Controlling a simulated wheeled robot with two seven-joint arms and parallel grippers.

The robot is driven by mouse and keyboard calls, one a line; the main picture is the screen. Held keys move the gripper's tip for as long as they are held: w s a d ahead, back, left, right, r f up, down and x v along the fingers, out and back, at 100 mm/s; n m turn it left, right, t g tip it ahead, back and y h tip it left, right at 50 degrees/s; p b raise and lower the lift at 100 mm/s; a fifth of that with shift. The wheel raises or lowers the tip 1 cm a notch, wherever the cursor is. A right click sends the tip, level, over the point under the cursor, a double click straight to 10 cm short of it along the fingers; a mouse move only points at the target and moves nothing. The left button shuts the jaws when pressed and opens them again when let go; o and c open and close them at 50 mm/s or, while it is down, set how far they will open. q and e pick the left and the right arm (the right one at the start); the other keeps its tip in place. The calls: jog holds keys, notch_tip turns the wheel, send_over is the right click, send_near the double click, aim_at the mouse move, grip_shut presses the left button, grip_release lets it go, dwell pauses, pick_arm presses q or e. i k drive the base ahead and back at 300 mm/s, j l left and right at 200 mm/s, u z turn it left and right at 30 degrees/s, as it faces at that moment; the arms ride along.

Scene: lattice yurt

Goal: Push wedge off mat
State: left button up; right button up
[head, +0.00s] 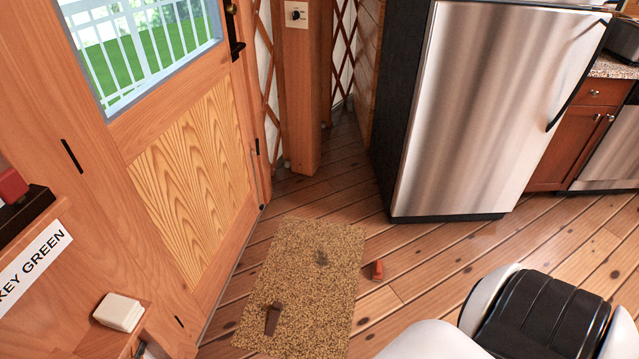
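A speckled tan mat (312,290) lies on the plank floor in front of the wooden door. A small dark brown wedge-shaped piece (272,318) rests on the mat near its lower left part. A small reddish-orange block (377,270) lies on the floor just right of the mat, apart from its edge; I cannot tell whether it is also a wedge. A dark patch (321,258) shows on the mat's upper part. Neither of my grippers is in view.
The wooden door (190,180) with a window stands at the left. A steel fridge (480,110) stands behind the mat, to the right. A white box (119,311) sits on a ledge at lower left. The floor (430,270) right of the mat is mostly clear.

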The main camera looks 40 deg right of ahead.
aim_at(277, 306)
jog(key=z, duration=0.8)
